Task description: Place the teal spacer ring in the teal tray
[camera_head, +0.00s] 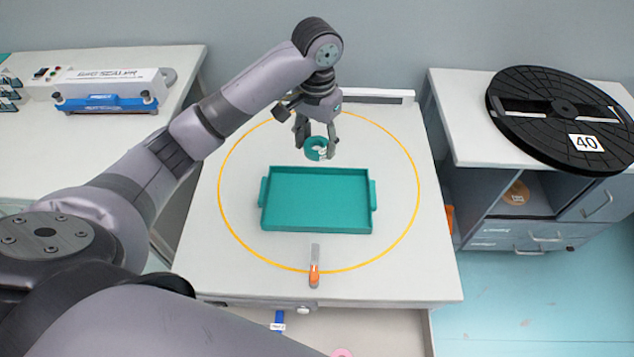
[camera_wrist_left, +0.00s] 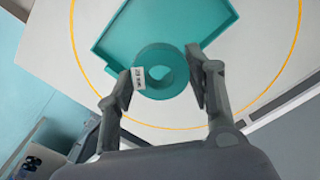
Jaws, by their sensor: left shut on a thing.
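The teal spacer ring (camera_head: 311,143) is held between the fingers of my left gripper (camera_head: 317,150). In the left wrist view the ring (camera_wrist_left: 160,57) shows its round hole and a white label, with a fingertip of the left gripper (camera_wrist_left: 163,84) on each side. The teal tray (camera_head: 316,226) lies on the middle table inside a yellow circle. It is empty, and the ring shows just behind its far edge in the head view. In the left wrist view the ring overlaps the near part of the tray (camera_wrist_left: 150,22). My right gripper is not in view.
An orange-handled tool (camera_head: 314,270) lies in front of the tray. A large black reel (camera_head: 520,105) marked 40 rests on the right cabinet. A sealer (camera_head: 110,90) stands on the left table.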

